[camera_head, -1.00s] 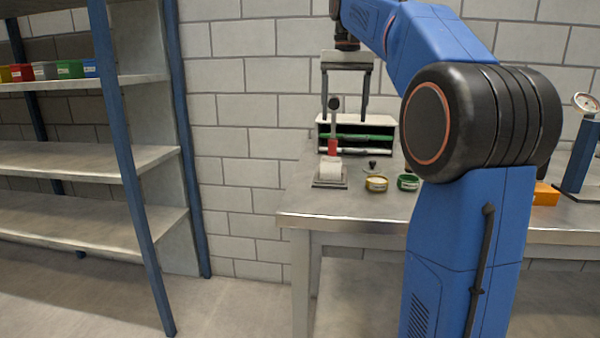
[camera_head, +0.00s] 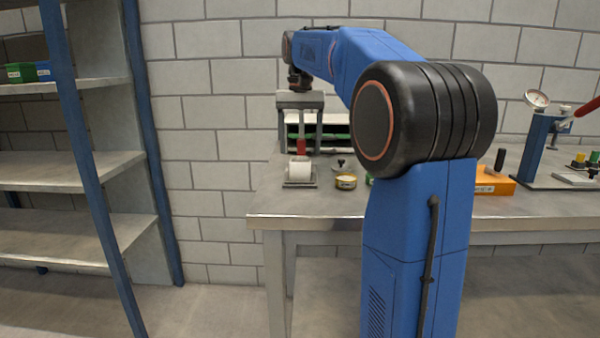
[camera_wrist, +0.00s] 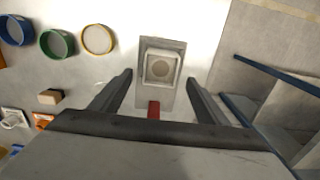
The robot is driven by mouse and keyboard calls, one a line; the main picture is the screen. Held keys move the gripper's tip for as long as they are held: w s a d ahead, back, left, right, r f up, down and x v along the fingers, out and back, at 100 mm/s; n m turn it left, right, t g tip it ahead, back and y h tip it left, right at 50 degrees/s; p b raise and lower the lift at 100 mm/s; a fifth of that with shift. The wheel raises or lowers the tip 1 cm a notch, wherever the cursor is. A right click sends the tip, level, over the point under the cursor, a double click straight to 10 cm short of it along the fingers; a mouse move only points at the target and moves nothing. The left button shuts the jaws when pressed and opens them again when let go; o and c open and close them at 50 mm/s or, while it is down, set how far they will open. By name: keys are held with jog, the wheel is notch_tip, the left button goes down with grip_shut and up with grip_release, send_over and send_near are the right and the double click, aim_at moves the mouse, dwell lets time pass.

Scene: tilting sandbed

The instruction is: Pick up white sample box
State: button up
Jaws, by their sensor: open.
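The white sample box (camera_head: 300,171) sits on a small grey plate (camera_head: 299,185) near the left end of the workbench. In the wrist view the box (camera_wrist: 160,67) shows from above, pale with a rounded square top. My gripper (camera_head: 301,148) points down above and slightly behind the box in the head view. In the wrist view my gripper (camera_wrist: 158,78) has its two fingers spread wide, one to each side of the box and plate line. The gap between the fingers holds nothing, and the box rests apart from them. The exact height above it is unclear.
A red part (camera_head: 301,146) stands close behind the box. Round yellow (camera_head: 346,182) and green (camera_wrist: 57,44) containers lie beside it. A rack (camera_head: 335,143) stands behind. An orange bin (camera_head: 494,184) and gauge press (camera_head: 541,140) are right. Blue-post shelving (camera_head: 85,170) stands left.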

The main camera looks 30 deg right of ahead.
aim_at(300, 164)
jog(key=shift+s+a+f, duration=0.1)
jog(key=shift+s+f, duration=0.05)
jog(key=shift+f, duration=1.45)
jog(key=shift+s+a+f, duration=0.1)
jog(key=shift+s+f, duration=0.05)
jog(key=shift+f, duration=1.45)
jog(key=c, duration=1.3)
